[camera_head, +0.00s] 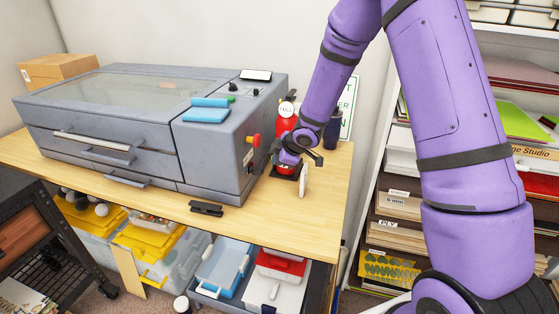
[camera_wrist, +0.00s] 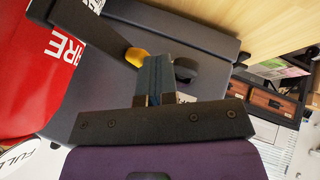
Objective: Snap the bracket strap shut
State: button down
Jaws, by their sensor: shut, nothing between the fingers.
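The red fire extinguisher (camera_head: 284,127) stands on the bench at the right end of the grey machine, partly hidden by my arm. In the wrist view the extinguisher (camera_wrist: 30,65) fills the left edge. A dark strap (camera_wrist: 92,30) sticks out from beside it, its end apart from the extinguisher. A yellow piece (camera_wrist: 137,57) shows at that end; I cannot tell whether it belongs to the strap. My gripper (camera_wrist: 153,62) is shut and empty, its fingertips just right of the strap's end. In the head view my gripper (camera_head: 311,157) is beside the extinguisher.
The grey machine (camera_head: 222,158) stands close on the left, with a red knob (camera_head: 253,140) on its side. A dark bottle (camera_head: 332,131) is behind my gripper. A thin white upright piece (camera_head: 303,181) stands in front. The bench front (camera_head: 250,228) is mostly clear, with a small black item (camera_head: 206,208).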

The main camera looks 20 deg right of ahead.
jog(key=shift+w, duration=0.1)
jog(key=shift+w+a+m+h, duration=0.2)
jog(key=shift+w+m+h, duration=0.1)
jog(key=shift+w+m, duration=0.3)
jog(key=shift+w+a+m+h, duration=0.15)
jog(key=shift+w+m+h, duration=0.15)
jog(key=shift+w+m, duration=0.3)
jog(key=shift+s+d, duration=0.1)
